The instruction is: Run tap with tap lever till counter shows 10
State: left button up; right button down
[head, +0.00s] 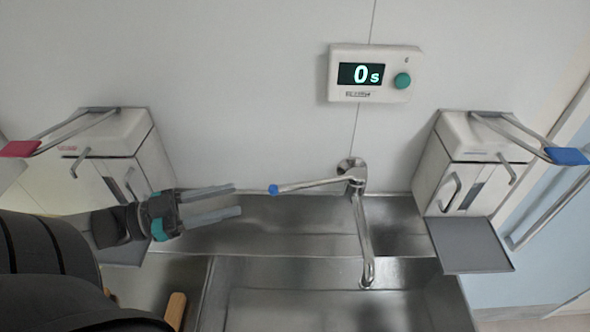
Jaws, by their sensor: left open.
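The tap (361,225) is mounted on the back wall, with its spout hanging down over the steel sink (310,305). Its long metal tap lever (308,185) points left and ends in a blue tip. No water shows at the spout. The counter (360,74) is a white wall box with a dark display reading "0 s" and a green round button. My left gripper (238,200) is open and empty, its fingers pointing right, a short gap to the left of the lever's blue tip. My right gripper is not in view.
A dispenser with a red-tipped lever (20,149) hangs at left, partly behind my left arm. Another dispenser (460,180) with a blue-tipped lever and a grey drip tray (468,245) hangs at right. A wooden-handled item (176,309) lies at the lower left.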

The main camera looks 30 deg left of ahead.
aim_at(279, 189)
pick_arm(q)
jog(key=b+x, duration=0.2)
jog(key=x, duration=1)
jog(key=shift+w+d, duration=0.1)
jog(key=shift+d, duration=0.25)
jog(key=shift+x, duration=1.2)
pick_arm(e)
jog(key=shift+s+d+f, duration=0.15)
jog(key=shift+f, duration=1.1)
pick_arm(q)
jog(key=shift+c, duration=0.2)
jog(key=c, duration=0.6)
grip_shut()
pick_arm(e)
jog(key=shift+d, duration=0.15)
